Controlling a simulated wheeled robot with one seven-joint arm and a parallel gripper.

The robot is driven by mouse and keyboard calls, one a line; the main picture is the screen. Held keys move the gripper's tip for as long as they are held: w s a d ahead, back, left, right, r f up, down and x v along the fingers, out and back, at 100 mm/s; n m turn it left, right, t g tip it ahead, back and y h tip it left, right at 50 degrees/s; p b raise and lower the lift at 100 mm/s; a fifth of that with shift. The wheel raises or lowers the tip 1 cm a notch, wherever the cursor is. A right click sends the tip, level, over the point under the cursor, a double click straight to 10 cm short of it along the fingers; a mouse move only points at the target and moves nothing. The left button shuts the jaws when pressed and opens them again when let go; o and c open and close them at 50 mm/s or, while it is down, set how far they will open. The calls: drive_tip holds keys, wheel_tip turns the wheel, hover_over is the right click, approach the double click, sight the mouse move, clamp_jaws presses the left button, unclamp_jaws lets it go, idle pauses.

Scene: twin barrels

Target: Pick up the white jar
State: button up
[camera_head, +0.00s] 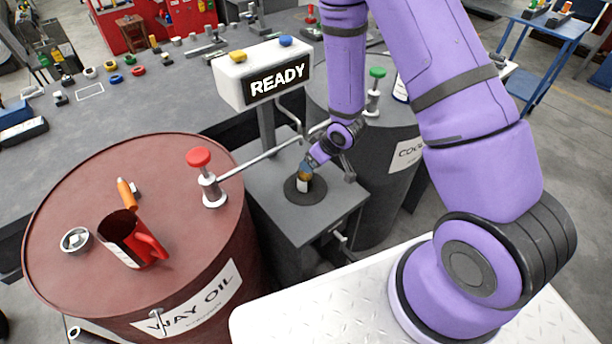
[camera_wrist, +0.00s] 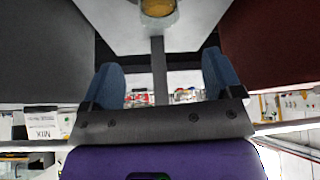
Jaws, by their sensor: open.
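A small jar (camera_head: 303,185), amber above with a pale band below, stands upright on a round black pad (camera_head: 317,193) on the grey stand between the two barrels. My gripper (camera_head: 308,167) is just above and beside it, partly covering its top. In the wrist view my gripper (camera_wrist: 162,65) has its blue fingers wide apart with nothing between them. The jar (camera_wrist: 157,7) shows only in part there, at the top edge. A white container (camera_head: 401,89) on the grey barrel is mostly hidden behind my arm.
The red barrel (camera_head: 90,195) at left holds a red jug (camera_head: 124,238), an orange-handled tool (camera_head: 127,194) and a red-topped valve (camera_head: 205,180). The grey barrel (camera_head: 378,205) is at right. A READY sign (camera_head: 265,72) on a post stands behind the pad, close to my gripper.

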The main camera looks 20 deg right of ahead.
sight(303, 173)
drive_tip(key=shift+s+f+x, duration=0.1)
drive_tip(key=shift+s+x, duration=0.05)
drive_tip(key=shift+x, duration=1.95)
drive_tip(key=shift+s+f+x, duration=0.1)
drive_tip(key=shift+s+x, duration=0.05)
drive_tip(key=shift+x, duration=1.9)
drive_tip(key=shift+s+f+x, duration=0.1)
drive_tip(key=shift+s+x, duration=0.05)
drive_tip(key=shift+x, duration=1.95)
drive_tip(key=shift+d, duration=0.15)
drive_tip(key=c, duration=1.1)
drive_tip(key=shift+r, duration=0.2)
